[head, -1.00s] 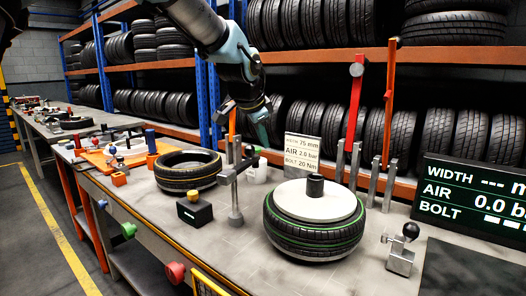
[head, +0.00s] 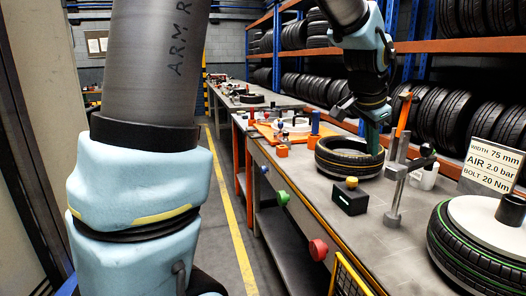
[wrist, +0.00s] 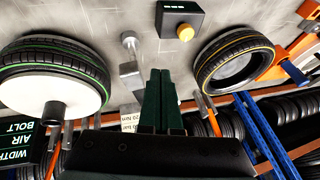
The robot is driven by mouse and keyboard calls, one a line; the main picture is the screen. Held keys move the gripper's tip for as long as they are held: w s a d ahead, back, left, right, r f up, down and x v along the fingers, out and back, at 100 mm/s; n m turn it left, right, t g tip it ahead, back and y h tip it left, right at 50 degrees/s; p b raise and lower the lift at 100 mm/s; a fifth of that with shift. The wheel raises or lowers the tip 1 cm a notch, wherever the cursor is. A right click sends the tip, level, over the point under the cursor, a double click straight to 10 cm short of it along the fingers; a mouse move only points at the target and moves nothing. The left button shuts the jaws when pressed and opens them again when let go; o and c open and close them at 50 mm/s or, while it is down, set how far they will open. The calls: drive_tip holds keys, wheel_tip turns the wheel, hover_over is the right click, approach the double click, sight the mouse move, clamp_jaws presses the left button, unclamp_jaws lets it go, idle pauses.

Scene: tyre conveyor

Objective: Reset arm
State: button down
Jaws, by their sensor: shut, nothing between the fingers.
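My gripper (head: 374,128) hangs in the head view above the workbench, beside the far edge of a yellow-lined tyre (head: 348,157). In the wrist view my gripper (wrist: 160,76) has its two dark green fingers together, with nothing between them. The yellow-lined tyre also shows at the right of the wrist view (wrist: 235,62). A green-lined tyre with a white disc (head: 478,240) lies at the right of the head view and at the left of the wrist view (wrist: 50,85). My arm's large grey and light-blue links fill the left of the head view.
A black box with a yellow button (head: 350,197) and a grey metal post (head: 397,190) stand on the bench (head: 315,190). A sign (head: 491,165) stands behind. Orange shelves of tyres line the back. The floor aisle (head: 235,200) left of the bench is clear.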

drive_tip(key=w+a+f+n+y, duration=0.1)
drive_tip(key=a+f+n, duration=0.3)
drive_tip(key=a, duration=0.5)
drive_tip(key=a+f+n+y, duration=0.1)
drive_tip(key=a+f+n, duration=0.25)
drive_tip(key=a, duration=0.65)
drive_tip(key=s+a+f+n+g, duration=0.1)
drive_tip(key=s+a+f+n, duration=0.2)
drive_tip(key=a, duration=0.4)
drive_tip(key=s+a+f+n+g+y, duration=0.1)
drive_tip(key=s+a+f+n, duration=0.3)
drive_tip(key=a, duration=0.3)
drive_tip(key=shift+s+a+y, duration=0.25)
drive_tip(key=shift+s+y, duration=0.05)
drive_tip(key=shift+s, duration=0.25)
